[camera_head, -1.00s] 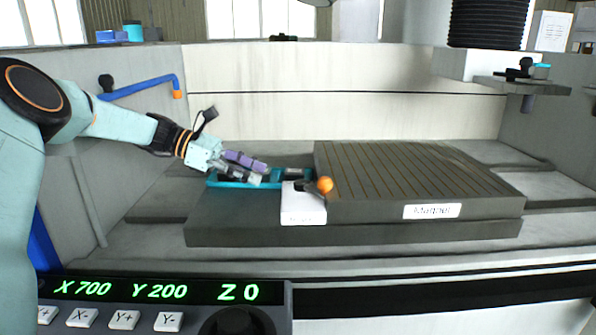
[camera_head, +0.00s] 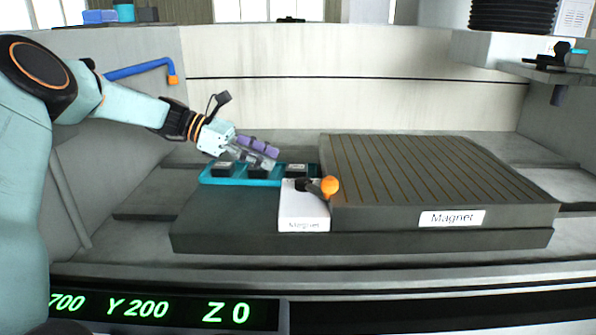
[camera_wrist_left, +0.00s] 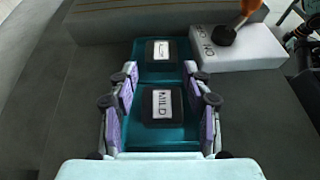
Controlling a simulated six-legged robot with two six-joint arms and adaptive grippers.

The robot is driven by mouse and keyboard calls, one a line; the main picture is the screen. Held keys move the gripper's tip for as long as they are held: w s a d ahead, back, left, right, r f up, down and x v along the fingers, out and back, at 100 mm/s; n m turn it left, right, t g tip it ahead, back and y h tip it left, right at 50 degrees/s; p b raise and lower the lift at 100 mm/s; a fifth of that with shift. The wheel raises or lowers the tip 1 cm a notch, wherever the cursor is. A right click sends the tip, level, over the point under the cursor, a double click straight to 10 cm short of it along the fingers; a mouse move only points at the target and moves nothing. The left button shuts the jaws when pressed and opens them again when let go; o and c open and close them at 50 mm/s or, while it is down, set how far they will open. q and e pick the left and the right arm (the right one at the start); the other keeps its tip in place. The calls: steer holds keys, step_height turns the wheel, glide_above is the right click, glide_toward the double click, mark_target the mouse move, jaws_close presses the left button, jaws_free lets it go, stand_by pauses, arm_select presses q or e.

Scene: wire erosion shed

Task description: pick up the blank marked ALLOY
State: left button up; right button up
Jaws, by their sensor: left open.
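A teal tray (camera_head: 240,182) holds three dark blanks in a row: a left blank (camera_head: 222,168), a middle blank (camera_head: 257,172) and a right blank (camera_head: 297,168). Their labels are too small to read in the head view. In the left wrist view the nearer blank reads MILD (camera_wrist_left: 162,104); the label of the farther blank (camera_wrist_left: 161,51) is unclear. I cannot read ALLOY on any blank. My left gripper (camera_head: 265,158) is open and empty above the tray; its purple-padded fingers (camera_wrist_left: 160,75) flank the MILD blank from above. My right gripper is not in view.
The grooved magnet plate (camera_head: 430,175), labelled Magnet, stands right of the tray. A white switch box (camera_head: 303,210) with an orange-knobbed lever (camera_head: 330,186) stands close to the tray's right end. A blue pipe (camera_head: 140,70) is on the left wall.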

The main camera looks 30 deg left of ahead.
mark_target(294, 167)
arm_select(q)
steer(key=shift+b+x, duration=0.35)
steer(key=shift+x, duration=0.6)
steer(key=b+x, duration=0.2)
steer(key=x, duration=0.2)
steer(key=shift+s+d+b, duration=0.1)
steer(key=shift+s+b, duration=0.05)
steer(key=shift+b, duration=0.15)
steer(key=shift+w+d+f, duration=0.1)
steer(key=shift+w+d, duration=0.2)
steer(key=shift+a, duration=0.1)
steer(key=shift+c, duration=0.3)
jaws_close()
